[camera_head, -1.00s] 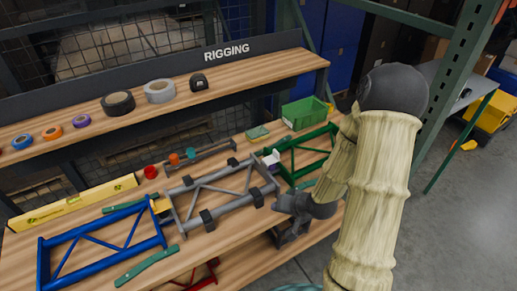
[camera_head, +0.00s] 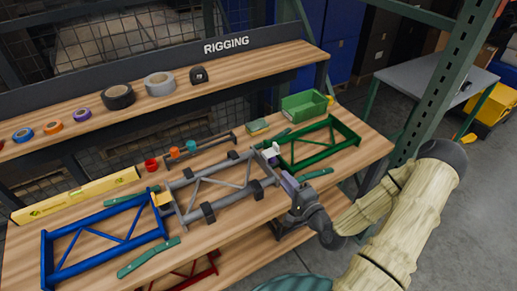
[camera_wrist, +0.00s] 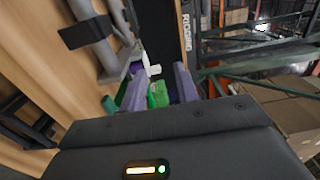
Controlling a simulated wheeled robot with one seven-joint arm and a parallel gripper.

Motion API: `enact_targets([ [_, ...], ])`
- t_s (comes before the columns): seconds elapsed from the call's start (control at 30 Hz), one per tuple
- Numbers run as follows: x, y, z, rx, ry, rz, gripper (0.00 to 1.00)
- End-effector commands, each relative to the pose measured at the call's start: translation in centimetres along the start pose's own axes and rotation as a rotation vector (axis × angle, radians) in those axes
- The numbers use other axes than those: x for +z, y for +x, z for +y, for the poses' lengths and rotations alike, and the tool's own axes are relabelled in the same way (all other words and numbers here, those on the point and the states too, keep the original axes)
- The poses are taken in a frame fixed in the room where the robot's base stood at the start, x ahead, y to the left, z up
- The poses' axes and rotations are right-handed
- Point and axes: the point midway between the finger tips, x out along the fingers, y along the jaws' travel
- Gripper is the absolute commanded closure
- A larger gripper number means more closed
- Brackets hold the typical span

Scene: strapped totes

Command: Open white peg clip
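The white peg clip (camera_head: 271,150) sits at the joint between the grey frame (camera_head: 222,186) and the green frame (camera_head: 312,143) on the bench. My gripper (camera_head: 285,180) is just in front of this joint, at the right end of the grey frame, its purple fingers towards the clip. In the wrist view my gripper's two purple fingers (camera_wrist: 160,76) stand apart with nothing held between them. A white part (camera_wrist: 153,70), seemingly the clip, shows beyond the fingertips, with green parts below it. The fingers partly hide the clip's lower part, so its state is unclear.
A blue frame (camera_head: 105,239) lies to the left, joined by a yellow clip (camera_head: 161,198). A green bin (camera_head: 304,104) stands behind the green frame. Loose green bars (camera_head: 148,257) lie on the bench. Tape rolls (camera_head: 118,96) line the upper shelf.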

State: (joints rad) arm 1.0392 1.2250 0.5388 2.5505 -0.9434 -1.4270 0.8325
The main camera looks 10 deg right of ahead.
Motion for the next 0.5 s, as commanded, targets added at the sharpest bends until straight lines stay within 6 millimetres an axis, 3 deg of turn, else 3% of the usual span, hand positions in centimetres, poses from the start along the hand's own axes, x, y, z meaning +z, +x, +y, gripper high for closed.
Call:
enact_targets([
  [0.5, 0.0, 2.8, 0.5, -0.001, -0.007, -0.003, 0.69],
])
